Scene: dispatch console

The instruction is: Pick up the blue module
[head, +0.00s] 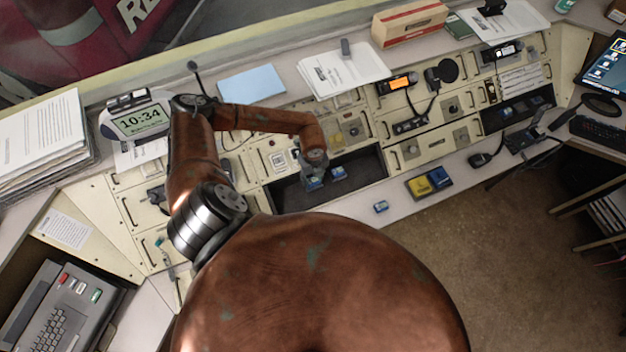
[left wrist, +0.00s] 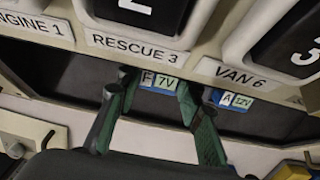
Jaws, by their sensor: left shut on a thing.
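My left gripper (head: 314,172) is down at the dark recess in the console and is shut on a small blue module (head: 313,184). In the left wrist view, the green-sided fingers (left wrist: 156,88) stand on either side of this module (left wrist: 160,80), whose label reads F 7V. Its lower part is hidden or in shadow. A second blue module (head: 338,172) lies in the recess just right of the gripper; it also shows in the left wrist view (left wrist: 236,98), labelled A 12V. A third small blue module (head: 381,207) lies on the front ledge. My right gripper is not in view.
The recess (head: 290,195) has a raised console edge around it. A yellow and blue box (head: 429,182) stands on the ledge to the right. In the left wrist view, a RESCUE 3 label (left wrist: 133,49) and large black switches sit above the recess. A clock (head: 140,120) stands behind my arm.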

